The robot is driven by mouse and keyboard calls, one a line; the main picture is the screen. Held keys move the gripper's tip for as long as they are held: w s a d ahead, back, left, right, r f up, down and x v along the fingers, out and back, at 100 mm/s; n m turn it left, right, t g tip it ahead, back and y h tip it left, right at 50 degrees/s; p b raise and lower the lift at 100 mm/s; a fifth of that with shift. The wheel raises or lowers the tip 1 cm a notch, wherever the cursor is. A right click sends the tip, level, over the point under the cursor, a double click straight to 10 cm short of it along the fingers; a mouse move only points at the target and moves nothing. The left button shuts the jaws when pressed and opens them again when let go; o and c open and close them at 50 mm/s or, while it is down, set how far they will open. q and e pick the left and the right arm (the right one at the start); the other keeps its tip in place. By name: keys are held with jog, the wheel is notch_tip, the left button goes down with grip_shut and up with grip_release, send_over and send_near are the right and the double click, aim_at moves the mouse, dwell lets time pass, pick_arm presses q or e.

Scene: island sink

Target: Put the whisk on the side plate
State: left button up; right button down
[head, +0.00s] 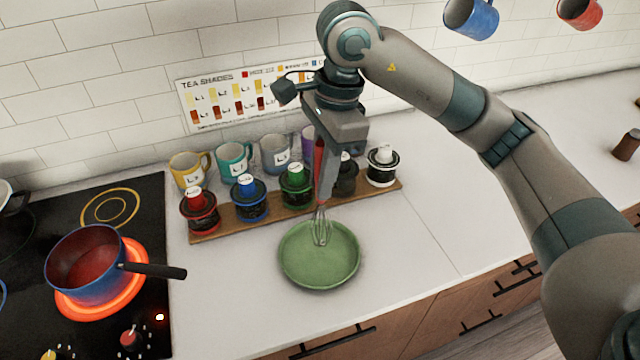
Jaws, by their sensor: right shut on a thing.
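The whisk (321,228) has a red handle and a wire head. It hangs upright, wires down, from my right gripper (327,150), which is shut on its handle. The wire head shows over the back part of the green side plate (320,268) on the white counter. I cannot tell whether the wires touch the plate. The fingertips partly hide the handle. My left gripper is not in view.
A wooden rack (228,228) with several coloured jars stands just behind the plate, with mugs (234,161) behind it. A blue pot (85,262) sits on a glowing burner at left. The counter (425,240) right of the plate is clear.

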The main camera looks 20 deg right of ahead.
jog(key=shift+w+a+f, duration=0.1)
jog(key=shift+w+f, duration=0.15)
jog(key=shift+w, duration=0.1)
notch_tip(320, 180, down, 2)
jog(key=shift+f+p, duration=0.2)
jog(key=shift+p, duration=0.75)
jog(key=shift+f, duration=0.75)
jog(key=shift+f, duration=0.25)
jog(key=c, duration=1.7)
grip_release()
jog(key=shift+r, duration=0.1)
jog(key=shift+o, duration=0.2)
